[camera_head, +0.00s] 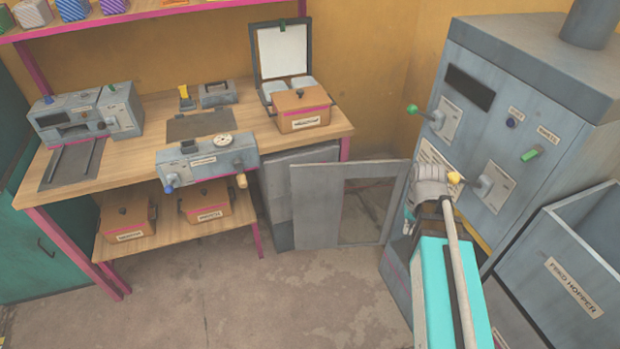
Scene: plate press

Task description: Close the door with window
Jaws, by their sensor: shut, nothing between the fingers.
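The door with window (315,205) is a grey flat panel with a rectangular see-through opening in its right part. It stands open, reaching out to the left from the grey machine (530,95) on the right. My arm reaches up from the bottom right, with its wrist in front of the machine beside the door's right edge. My gripper (408,220) is shut and empty, small and partly hidden by my wrist. I cannot tell whether it touches the door. The machine's doorway is largely hidden behind my arm.
A feed hopper (570,265) juts out at the right. Levers with green (412,109) and yellow knobs stick out of the machine near my wrist. A wooden workbench (150,160) with devices and boxes stands at the left. The floor (270,300) in front of the door is clear.

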